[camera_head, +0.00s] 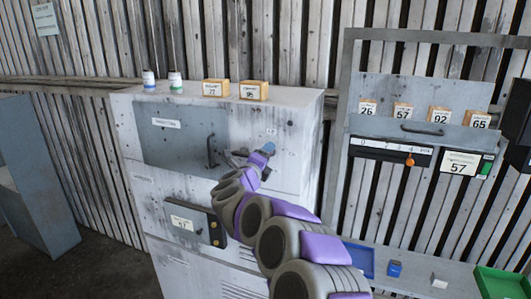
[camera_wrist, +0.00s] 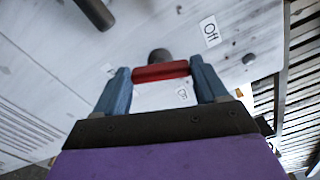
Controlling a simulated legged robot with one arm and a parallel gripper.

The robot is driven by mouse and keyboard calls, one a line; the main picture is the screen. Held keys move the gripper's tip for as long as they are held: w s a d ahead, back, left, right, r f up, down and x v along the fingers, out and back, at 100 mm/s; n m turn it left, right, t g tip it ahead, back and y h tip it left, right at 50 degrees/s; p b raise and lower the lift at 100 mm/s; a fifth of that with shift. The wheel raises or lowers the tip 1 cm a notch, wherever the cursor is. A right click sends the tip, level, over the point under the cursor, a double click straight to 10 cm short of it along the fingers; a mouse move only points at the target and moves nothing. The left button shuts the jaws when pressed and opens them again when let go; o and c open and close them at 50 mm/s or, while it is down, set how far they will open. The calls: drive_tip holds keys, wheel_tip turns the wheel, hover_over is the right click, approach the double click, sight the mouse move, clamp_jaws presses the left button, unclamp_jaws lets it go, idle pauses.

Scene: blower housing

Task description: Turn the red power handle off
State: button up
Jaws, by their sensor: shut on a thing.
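The red power handle (camera_wrist: 161,71) shows in the wrist view as a short red bar between my gripper's two blue fingers. A dark round hub (camera_wrist: 159,56) sits just behind it. My gripper (camera_wrist: 160,73) is shut on the handle, one finger at each end. An "Off" label (camera_wrist: 210,31) is on the panel to the upper right of the handle. In the head view my gripper (camera_head: 243,154) is at the front of the grey cabinet (camera_head: 285,120), right of its door; the red handle is hidden there.
A dark door handle (camera_head: 210,151) is just left of my gripper; a dark bar (camera_wrist: 96,13) is at the wrist view's upper left. Small bottles and numbered boxes (camera_head: 254,90) stand on the cabinet top. A shelf unit (camera_head: 420,131) with numbered boxes stands to the right.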

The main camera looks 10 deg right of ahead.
drive_tip(key=shift+a+f+n+p, duration=0.1)
drive_tip(key=shift+n+p, duration=1.25)
drive_tip(key=shift+n, duration=0.75)
drive_tip(key=shift+f, duration=0.1)
drive_tip(key=o, duration=1.1)
drive_tip(key=shift+w+a, duration=0.15)
drive_tip(key=shift+a, duration=0.05)
drive_tip(key=shift+c, duration=0.2)
drive_tip(key=shift+s, duration=0.2)
drive_tip(key=b+v, duration=0.3)
drive_tip(key=v, duration=1.4)
drive_tip(key=shift+a, duration=0.2)
